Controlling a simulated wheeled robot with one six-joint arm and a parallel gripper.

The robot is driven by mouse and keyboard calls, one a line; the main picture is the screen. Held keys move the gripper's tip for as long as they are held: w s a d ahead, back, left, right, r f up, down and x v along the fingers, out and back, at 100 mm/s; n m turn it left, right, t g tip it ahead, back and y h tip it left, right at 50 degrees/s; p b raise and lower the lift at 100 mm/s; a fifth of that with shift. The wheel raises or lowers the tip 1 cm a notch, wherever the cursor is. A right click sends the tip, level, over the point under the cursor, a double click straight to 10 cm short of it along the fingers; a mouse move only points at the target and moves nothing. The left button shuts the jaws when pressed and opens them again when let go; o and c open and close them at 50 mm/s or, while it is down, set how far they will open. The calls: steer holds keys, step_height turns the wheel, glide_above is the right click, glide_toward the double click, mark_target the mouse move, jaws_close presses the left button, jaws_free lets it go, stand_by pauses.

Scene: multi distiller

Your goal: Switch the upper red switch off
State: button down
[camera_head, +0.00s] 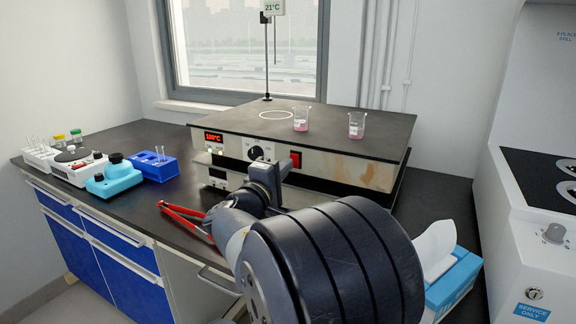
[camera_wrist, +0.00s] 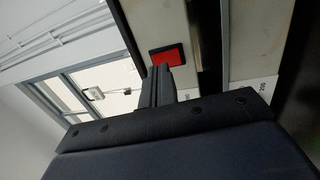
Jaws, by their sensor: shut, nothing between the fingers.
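The upper red switch (camera_head: 296,160) is on the front panel of the upper hot plate (camera_head: 340,168), right of a black knob (camera_head: 255,152). It also shows in the wrist view as a red rectangle in a black frame (camera_wrist: 168,54). My gripper (camera_head: 262,165) is in front of the panel, a little left of the switch in the head view. In the wrist view the gripper (camera_wrist: 160,72) is shut and empty, with its tips at the switch's edge. I cannot tell whether they touch it. The lower unit's front is partly hidden by my arm.
Two beakers with pink liquid (camera_head: 301,119) (camera_head: 356,125) stand on the hot plate. A red display (camera_head: 213,137) reads about 100°C. Red-handled tongs (camera_head: 185,215) lie on the bench at left. A tissue box (camera_head: 455,280) is at right. Blue rack and small devices stand at far left.

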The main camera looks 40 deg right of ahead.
mark_target(296, 152)
steer(key=shift+x, duration=1)
steer(key=shift+d+r+g+p, duration=0.25)
steer(key=shift+r+p, duration=0.2)
steer(key=shift+p, duration=0.3)
steer(key=shift+w+y+b, duration=0.1)
steer(key=shift+y+b, duration=0.2)
steer(key=shift+y, duration=0.1)
steer(key=shift+f+b, duration=0.2)
steer(key=shift+b, duration=0.5)
steer(key=shift+r+b, duration=0.35)
steer(key=shift+r, duration=0.15)
